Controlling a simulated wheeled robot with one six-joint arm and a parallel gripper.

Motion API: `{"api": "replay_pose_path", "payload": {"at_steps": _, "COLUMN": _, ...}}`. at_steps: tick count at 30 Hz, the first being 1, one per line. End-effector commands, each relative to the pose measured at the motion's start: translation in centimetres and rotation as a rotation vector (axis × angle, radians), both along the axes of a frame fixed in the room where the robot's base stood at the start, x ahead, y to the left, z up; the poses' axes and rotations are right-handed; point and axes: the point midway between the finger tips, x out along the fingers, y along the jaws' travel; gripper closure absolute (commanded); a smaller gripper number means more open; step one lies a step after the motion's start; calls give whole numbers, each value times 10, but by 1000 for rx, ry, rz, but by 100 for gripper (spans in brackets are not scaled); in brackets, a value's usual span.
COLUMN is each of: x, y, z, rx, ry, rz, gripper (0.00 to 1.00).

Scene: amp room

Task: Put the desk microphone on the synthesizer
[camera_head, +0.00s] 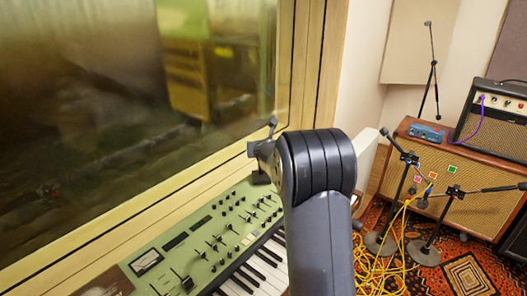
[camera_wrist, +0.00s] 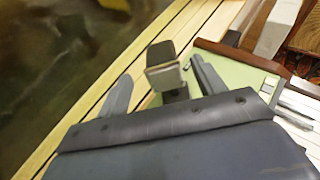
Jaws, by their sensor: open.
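The synthesizer (camera_head: 225,235) has a green panel with sliders and knobs above white and black keys. Its green panel (camera_wrist: 241,73) and dark red-brown end also show in the wrist view. My gripper (camera_head: 264,152) is over the synthesizer's back right part, partly hidden by my arm. In the wrist view its two fingers (camera_wrist: 160,68) are apart. A dark blocky thing with a pale face (camera_wrist: 165,76) shows between them, perhaps the desk microphone; I cannot tell whether it touches the fingers or the panel. A small dark piece also shows under the gripper in the head view.
A wood-framed window (camera_head: 120,110) runs behind the synthesizer. At right, a brown speaker cabinet (camera_head: 440,185) bears a blue box (camera_head: 427,132) and an amplifier (camera_head: 492,120). Microphone stands (camera_head: 428,250) and yellow cables (camera_head: 378,262) are on the patterned rug.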

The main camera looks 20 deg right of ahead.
Motion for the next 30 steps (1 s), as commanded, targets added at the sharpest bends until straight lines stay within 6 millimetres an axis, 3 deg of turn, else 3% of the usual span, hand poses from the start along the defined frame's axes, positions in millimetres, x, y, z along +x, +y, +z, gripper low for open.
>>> {"api": "replay_pose_path", "payload": {"at_steps": 9, "x": -21, "y": 6, "z": 10, "rx": 1, "ry": -1, "rz": 0, "gripper": 35}}
{"api": "replay_pose_path", "payload": {"at_steps": 26, "x": -22, "y": 6, "z": 10, "rx": 1, "ry": 0, "rz": 0, "gripper": 35}}
{"api": "replay_pose_path", "payload": {"at_steps": 30, "x": -22, "y": 6, "z": 10, "rx": 1, "ry": 0, "rz": 0, "gripper": 45}}
